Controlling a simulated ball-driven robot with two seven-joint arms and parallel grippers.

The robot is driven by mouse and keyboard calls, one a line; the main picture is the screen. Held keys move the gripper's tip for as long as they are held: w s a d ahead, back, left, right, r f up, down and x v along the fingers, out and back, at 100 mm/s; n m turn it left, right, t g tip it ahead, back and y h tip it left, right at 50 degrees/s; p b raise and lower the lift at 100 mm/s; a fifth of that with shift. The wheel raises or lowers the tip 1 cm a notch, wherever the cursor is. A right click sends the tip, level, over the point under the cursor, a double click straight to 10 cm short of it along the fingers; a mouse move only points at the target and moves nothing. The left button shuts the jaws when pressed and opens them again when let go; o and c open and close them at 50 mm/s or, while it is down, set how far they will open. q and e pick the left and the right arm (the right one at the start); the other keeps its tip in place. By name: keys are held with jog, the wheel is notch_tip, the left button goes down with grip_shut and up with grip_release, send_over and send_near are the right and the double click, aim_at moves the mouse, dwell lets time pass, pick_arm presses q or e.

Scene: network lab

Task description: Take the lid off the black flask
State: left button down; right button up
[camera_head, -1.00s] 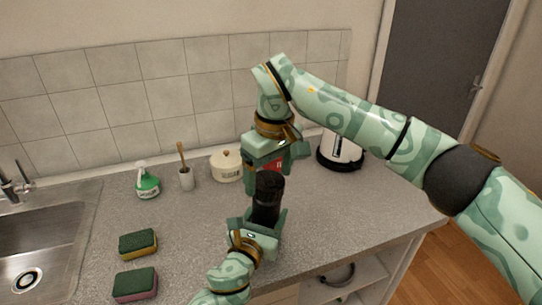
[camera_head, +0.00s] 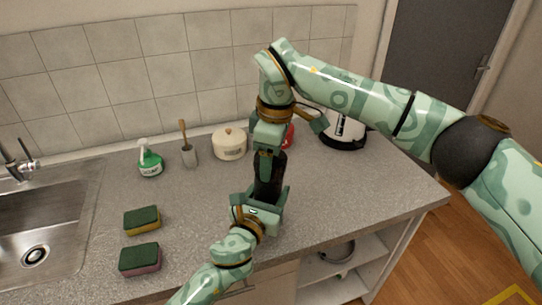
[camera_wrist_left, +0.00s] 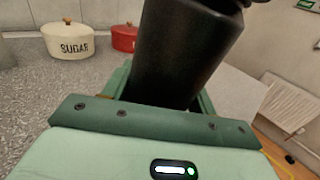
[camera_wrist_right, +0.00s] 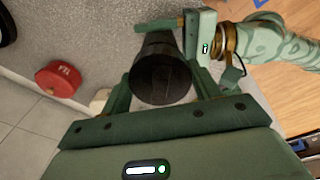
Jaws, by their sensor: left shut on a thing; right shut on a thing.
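The black flask (camera_head: 266,190) stands out from the counter front in the head view, held between my two grippers. My left gripper (camera_head: 266,198) is shut around its body from the front. The body fills the upper middle of the left wrist view (camera_wrist_left: 180,55). My right gripper (camera_head: 269,156) comes from above and is shut on the flask's lid. The right wrist view shows the dark round lid (camera_wrist_right: 161,78) end-on between my right fingers. My grippers hide much of the flask, and I cannot tell whether lid and body are apart.
Behind stand a cream sugar pot (camera_head: 230,143), a red pot (camera_wrist_left: 124,38) and a kettle (camera_head: 343,130). A green spray bottle (camera_head: 150,161), a brush in its holder (camera_head: 189,155) and two sponges (camera_head: 142,220) are at left, beside the sink (camera_head: 48,225). The counter right of the flask is clear.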

pick_arm(q)
jog(key=shift+f, duration=0.1)
pick_arm(e)
jog(key=n, duration=0.7)
jog(key=shift+w+d, duration=0.1)
jog(key=n, duration=0.7)
jog(key=shift+r, duration=0.1)
jog(key=n, duration=0.6)
jog(key=shift+n, duration=0.4)
jog(key=n, duration=0.9)
jog(key=shift+n, duration=0.4)
jog(key=n, duration=1.6)
jog(key=shift+n, duration=0.4)
